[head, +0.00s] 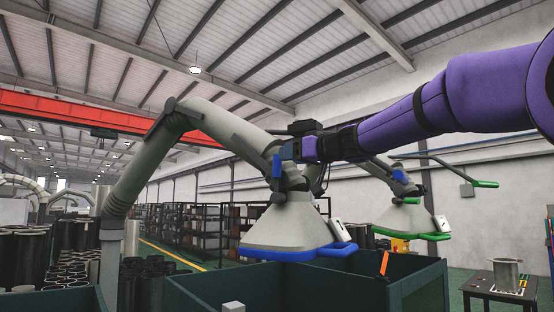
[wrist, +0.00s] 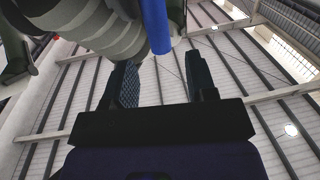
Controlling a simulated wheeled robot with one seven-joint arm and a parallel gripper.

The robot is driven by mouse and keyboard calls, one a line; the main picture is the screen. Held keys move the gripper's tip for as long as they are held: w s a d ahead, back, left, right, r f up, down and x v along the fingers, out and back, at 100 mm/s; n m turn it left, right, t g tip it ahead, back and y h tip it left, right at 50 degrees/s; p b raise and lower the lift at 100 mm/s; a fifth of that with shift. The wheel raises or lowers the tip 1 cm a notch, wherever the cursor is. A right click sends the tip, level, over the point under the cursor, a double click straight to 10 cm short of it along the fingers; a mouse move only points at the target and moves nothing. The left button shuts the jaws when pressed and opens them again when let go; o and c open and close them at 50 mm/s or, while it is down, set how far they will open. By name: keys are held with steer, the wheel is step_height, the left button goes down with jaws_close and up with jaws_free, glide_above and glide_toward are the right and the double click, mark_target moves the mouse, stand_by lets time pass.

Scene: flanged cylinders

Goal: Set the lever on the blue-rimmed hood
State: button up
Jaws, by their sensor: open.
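The blue-rimmed hood (head: 290,228) hangs from a grey duct arm at the centre of the head view, its blue rim (head: 300,254) above a dark green bin. A blue lever (head: 277,166) hangs upright at the neck of this hood. My gripper (head: 287,151) is beside the lever, coming in from the right. In the wrist view the lever (wrist: 154,25) shows at the top, its lower end just beyond and between the two fingertips. My gripper (wrist: 162,72) is open with nothing between its fingers. I cannot tell whether a finger touches the lever.
A green-rimmed hood (head: 405,222) with its own blue lever hangs behind to the right. Dark green bins (head: 400,280) stand below. A table with a metal cylinder (head: 505,274) is at lower right; dark cylinders (head: 25,255) stand at left. The grey duct (wrist: 90,25) is close to my gripper.

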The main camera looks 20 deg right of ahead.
mark_target(277, 173)
steer(key=x, duration=0.6)
jaws_close()
